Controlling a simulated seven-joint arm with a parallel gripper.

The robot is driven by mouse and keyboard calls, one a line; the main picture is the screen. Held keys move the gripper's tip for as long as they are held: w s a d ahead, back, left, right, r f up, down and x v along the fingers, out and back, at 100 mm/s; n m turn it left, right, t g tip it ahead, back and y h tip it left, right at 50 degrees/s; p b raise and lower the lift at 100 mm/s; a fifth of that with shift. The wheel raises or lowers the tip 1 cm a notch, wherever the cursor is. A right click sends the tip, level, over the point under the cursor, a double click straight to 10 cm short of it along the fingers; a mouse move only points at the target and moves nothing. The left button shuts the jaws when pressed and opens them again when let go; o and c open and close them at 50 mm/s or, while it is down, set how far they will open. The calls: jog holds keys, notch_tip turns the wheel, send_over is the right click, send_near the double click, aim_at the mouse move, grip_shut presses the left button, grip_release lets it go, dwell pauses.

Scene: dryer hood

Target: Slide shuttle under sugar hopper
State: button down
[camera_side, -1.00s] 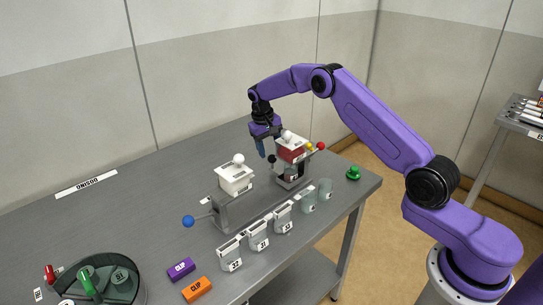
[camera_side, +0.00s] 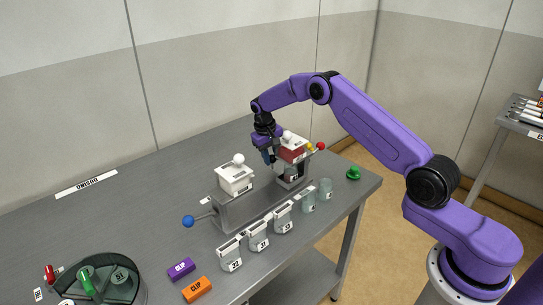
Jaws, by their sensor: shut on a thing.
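A grey metal rail unit (camera_side: 240,211) stands on the table. It carries a white hopper (camera_side: 236,180) with a white knob on the left and a red hopper (camera_side: 291,153) with a white top on the right. Their labels are too small to read, so I cannot tell which holds sugar. My gripper (camera_side: 268,158) is at the rail, just left of the red hopper, fingers pointing down. It is shut on what appears to be the shuttle's dark knob, which the fingers hide. The shuttle's body cannot be made out clearly.
Several clear labelled cups (camera_side: 257,236) stand in a row in front of the rail. A blue ball handle (camera_side: 188,221) sticks out left. Purple (camera_side: 181,270) and orange (camera_side: 197,289) clip blocks and a round dark tray (camera_side: 137,290) are front left.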

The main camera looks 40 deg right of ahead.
jog(key=a, duration=0.9)
jog(key=c, duration=0.8)
grip_release()
jog(key=shift+d, duration=0.1)
jog(key=a+r, duration=0.1)
jog(key=r, duration=0.4)
jog(key=a+r, duration=0.1)
jog(key=r, duration=0.5)
jog(key=a+r, duration=0.1)
jog(key=r, duration=0.5)
jog(key=shift+w+a+r, duration=0.1)
jog(key=shift+w+a, duration=0.05)
jog(key=shift+w, duration=0.15)
